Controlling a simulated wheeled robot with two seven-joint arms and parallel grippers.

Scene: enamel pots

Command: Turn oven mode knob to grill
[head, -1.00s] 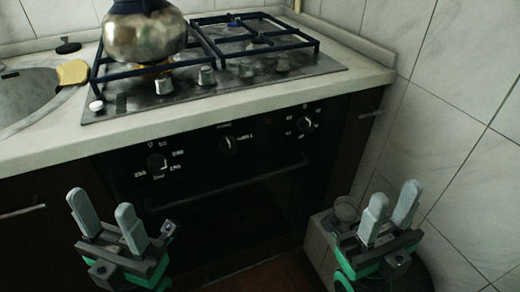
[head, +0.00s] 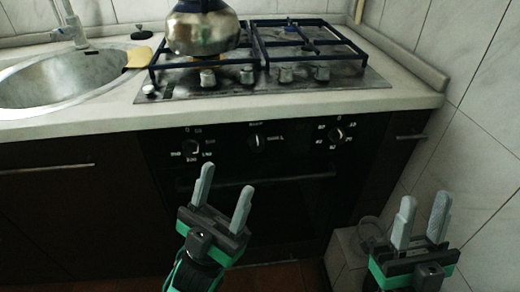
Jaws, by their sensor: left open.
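The black oven (head: 290,205) has three dark knobs on its front panel: a left knob (head: 190,148), a middle knob (head: 256,141) and a right knob (head: 337,134). White markings surround them, too small to read, so I cannot tell which is the mode knob or its setting. My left gripper (head: 225,182) is open and empty, fingers pointing up, in front of the oven door, below the left and middle knobs in the picture. My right gripper (head: 424,201) is open and empty at the lower right, by the tiled wall, away from the knobs.
A metal kettle (head: 203,35) stands on the gas hob (head: 300,92), with an orange glow beneath it. Hob knobs line the hob's front edge. The oven door handle (head: 290,180) runs below the panel. A pale box (head: 350,255) stands on the floor at the right. A sink (head: 55,85) is left.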

